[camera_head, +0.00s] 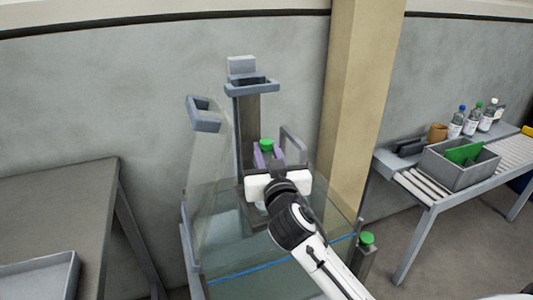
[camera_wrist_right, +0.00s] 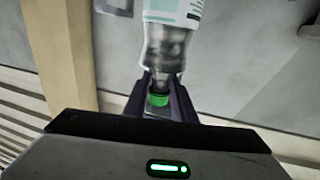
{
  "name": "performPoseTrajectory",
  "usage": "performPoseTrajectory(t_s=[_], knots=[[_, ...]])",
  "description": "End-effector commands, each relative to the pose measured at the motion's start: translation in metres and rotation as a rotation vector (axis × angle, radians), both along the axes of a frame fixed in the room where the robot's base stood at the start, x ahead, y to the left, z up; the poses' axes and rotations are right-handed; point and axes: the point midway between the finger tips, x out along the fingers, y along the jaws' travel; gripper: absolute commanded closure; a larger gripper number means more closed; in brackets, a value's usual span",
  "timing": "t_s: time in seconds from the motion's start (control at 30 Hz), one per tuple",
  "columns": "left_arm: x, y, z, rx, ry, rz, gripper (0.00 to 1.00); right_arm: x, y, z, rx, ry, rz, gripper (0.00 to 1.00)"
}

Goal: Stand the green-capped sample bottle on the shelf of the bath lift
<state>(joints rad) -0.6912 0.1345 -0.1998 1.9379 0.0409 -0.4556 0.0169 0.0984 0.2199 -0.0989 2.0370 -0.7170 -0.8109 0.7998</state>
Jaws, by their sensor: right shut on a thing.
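My right gripper (camera_head: 266,158) is shut on a clear bottle with a green cap (camera_head: 266,144), over the glass-walled bath. In the right wrist view, the fingers (camera_wrist_right: 160,97) close around the cap and neck of the bottle (camera_wrist_right: 170,45), whose label lies at the top edge. In the head view my gripper and arm hide most of the bottle's body. The bath lift's grey column (camera_head: 249,125) rises just behind the gripper. Its shelf cannot be made out behind my gripper. My left gripper is not in view.
The bath's glass wall (camera_head: 208,165) stands left of the gripper, with a blue line low down. A beige pillar (camera_head: 360,100) is to the right. A side table holds a grey crate (camera_head: 455,173) and several bottles (camera_head: 472,120). A dark table (camera_head: 60,215) stands left. A green-topped post (camera_head: 366,239) is nearby.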

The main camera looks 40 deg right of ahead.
Motion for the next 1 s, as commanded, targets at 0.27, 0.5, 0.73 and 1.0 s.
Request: performPoseTrajectory(t_s=[0.27, 0.5, 0.73, 1.0], knots=[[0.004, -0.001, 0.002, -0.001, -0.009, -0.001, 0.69, 0.000, 0.000, 0.002, -0.002, -0.007, 0.001, 1.00], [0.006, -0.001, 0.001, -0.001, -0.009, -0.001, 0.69, 0.000, 0.000, -0.002, 0.000, -0.001, 0.000, 0.58], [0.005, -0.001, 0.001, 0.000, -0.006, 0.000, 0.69, 0.000, 0.000, -0.001, 0.000, -0.001, 0.000, 0.58], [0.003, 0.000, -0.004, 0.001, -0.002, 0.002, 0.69, -0.028, 0.013, -0.002, 0.005, 0.001, 0.002, 0.58]])
